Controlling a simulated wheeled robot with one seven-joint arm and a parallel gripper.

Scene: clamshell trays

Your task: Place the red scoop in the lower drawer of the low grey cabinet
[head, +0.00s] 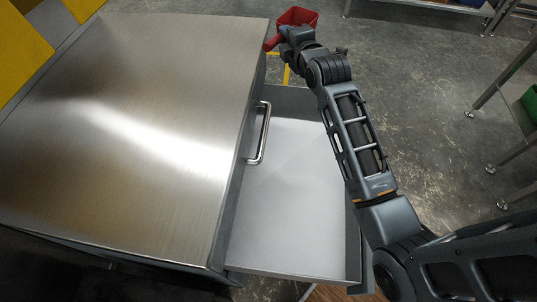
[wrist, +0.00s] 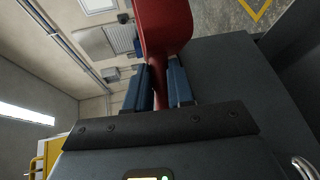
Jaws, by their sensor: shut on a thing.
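The red scoop (head: 298,16) is held in my gripper near the far right corner of the low grey cabinet (head: 130,110). In the wrist view the scoop (wrist: 165,28) has its handle between the two fingers of my gripper (wrist: 160,88), which is shut on it. In the head view the fingertips are hard to make out behind the wrist. The lower drawer (head: 290,200) is pulled out on the cabinet's right side, and the part of its inside that shows is bare and pale. My arm hides part of its right wall.
An upper drawer handle (head: 259,133) juts over the open drawer's left edge. A metal-legged table (head: 510,85) with a green bin (head: 530,101) stands at the right. Yellow panels (head: 22,40) stand at the upper left. Concrete floor between is clear.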

